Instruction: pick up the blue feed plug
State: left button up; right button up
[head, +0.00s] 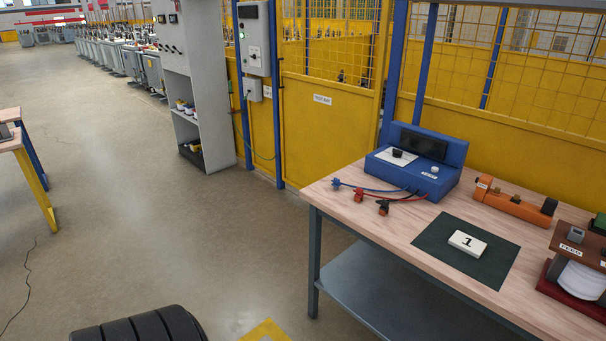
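The blue feed plug (336,184) lies on the wooden bench top (335,203), near its left corner. Its blue cable runs right to the blue test box (435,187).
A yellow fence (325,118) stands behind. Open floor (170,230) lies left of the bench.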

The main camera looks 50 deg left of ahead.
aim_at(336, 184)
jog(key=u, duration=1.45)
jog(key=k+z, duration=0.15)
jog(key=z, duration=1.1)
jog(key=l+u, duration=0.1)
jog(key=u, duration=1.15)
jog(key=i+j+z, duration=0.25)
jog(key=i+j, duration=0.5)
jog(key=i, duration=0.1)
